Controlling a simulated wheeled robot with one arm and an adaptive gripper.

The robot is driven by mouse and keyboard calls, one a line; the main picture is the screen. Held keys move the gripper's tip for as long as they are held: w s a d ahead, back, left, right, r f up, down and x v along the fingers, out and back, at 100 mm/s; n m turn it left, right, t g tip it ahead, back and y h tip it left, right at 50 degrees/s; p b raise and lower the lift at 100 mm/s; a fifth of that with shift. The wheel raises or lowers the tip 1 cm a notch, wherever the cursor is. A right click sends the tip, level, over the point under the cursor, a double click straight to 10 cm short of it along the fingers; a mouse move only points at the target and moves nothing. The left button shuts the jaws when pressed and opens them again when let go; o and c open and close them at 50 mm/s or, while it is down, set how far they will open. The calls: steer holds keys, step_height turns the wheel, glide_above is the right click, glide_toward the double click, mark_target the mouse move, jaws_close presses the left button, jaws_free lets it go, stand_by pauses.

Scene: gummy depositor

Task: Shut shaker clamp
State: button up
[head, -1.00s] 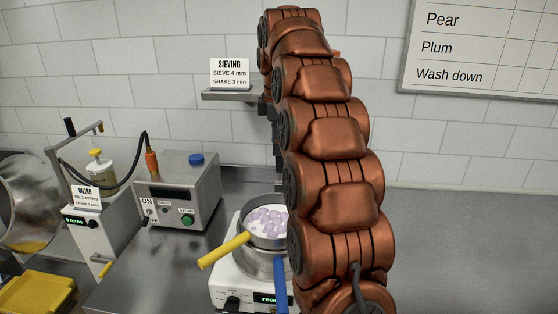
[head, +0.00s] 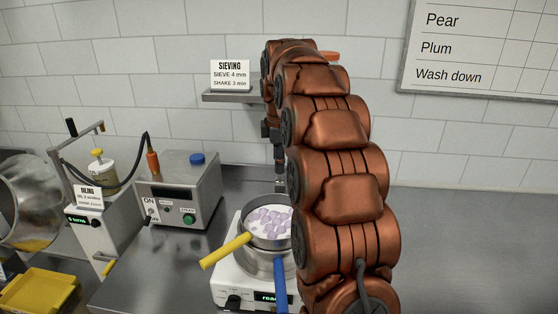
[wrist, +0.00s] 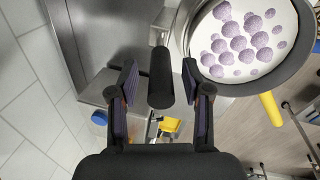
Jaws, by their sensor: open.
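The white shaker (head: 238,288) stands on the steel counter with a sieve pan (head: 270,243) of purple gummies on top. The sieve with gummies also shows at the upper right of the wrist view (wrist: 245,82). A black cylindrical grip (wrist: 161,80), which looks like the clamp's handle, shows beside the sieve rim in the wrist view. My gripper (wrist: 159,83) is open, with one finger on each side of this grip in the picture and gaps on both sides. Whether the grip is fully between the pads in depth is unclear. In the head view my arm hides the clamp and most of the gripper.
A yellow handle (head: 226,251) and a blue handle (head: 280,286) stick out toward the front. A grey control box (head: 180,190) stands left of the shaker, with the oiling station (head: 92,225) further left. The counter (head: 455,240) right of my arm is clear.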

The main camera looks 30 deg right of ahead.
steer(key=shift+w+f, duration=0.1)
steer(key=shift+f, duration=0.65)
jaws_close()
stand_by(0.4)
